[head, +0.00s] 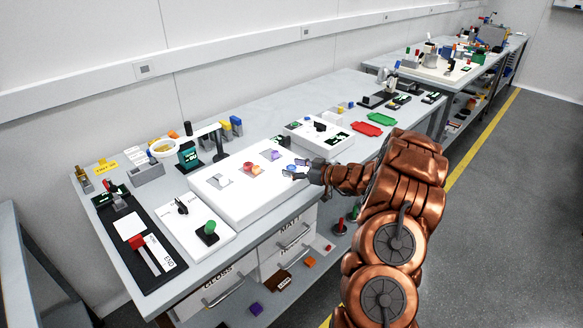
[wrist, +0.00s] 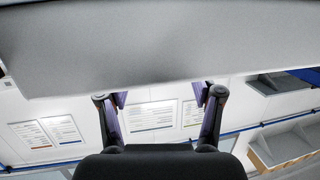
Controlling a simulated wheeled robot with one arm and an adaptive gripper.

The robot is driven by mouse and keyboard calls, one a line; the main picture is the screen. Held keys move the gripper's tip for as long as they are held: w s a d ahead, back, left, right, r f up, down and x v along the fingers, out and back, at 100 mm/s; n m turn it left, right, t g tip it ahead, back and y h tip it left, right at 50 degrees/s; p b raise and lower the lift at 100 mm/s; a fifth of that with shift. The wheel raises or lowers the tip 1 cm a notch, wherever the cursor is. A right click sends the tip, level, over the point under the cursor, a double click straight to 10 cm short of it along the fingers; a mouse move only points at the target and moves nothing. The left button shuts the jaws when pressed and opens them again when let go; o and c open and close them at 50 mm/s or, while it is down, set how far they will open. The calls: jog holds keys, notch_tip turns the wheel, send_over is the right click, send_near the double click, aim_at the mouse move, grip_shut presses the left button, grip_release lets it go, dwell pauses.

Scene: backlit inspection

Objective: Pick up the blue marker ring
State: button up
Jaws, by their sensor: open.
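The blue marker ring (head: 291,167) shows as a small blue spot on the right part of the white light panel (head: 240,205) in the head view. My gripper (head: 297,169) reaches in from the right, its fingertips close around or beside the ring. I cannot tell whether they touch it. In the wrist view my gripper (wrist: 165,97) is open, its two fingers well apart, with nothing visible between them. The ring does not show in the wrist view.
On the panel a red ring (head: 249,166), a purple piece (head: 276,155) and a pale grey piece (head: 217,180) stand left of my gripper. A white tray (head: 318,134) is behind. Red (head: 367,129) and green (head: 380,119) trays lie further right.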

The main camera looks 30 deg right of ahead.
aim_at(294, 168)
jog(key=c, duration=0.9)
notch_tip(294, 168, up, 10)
jog(key=b, duration=0.3)
dwell(0.3)
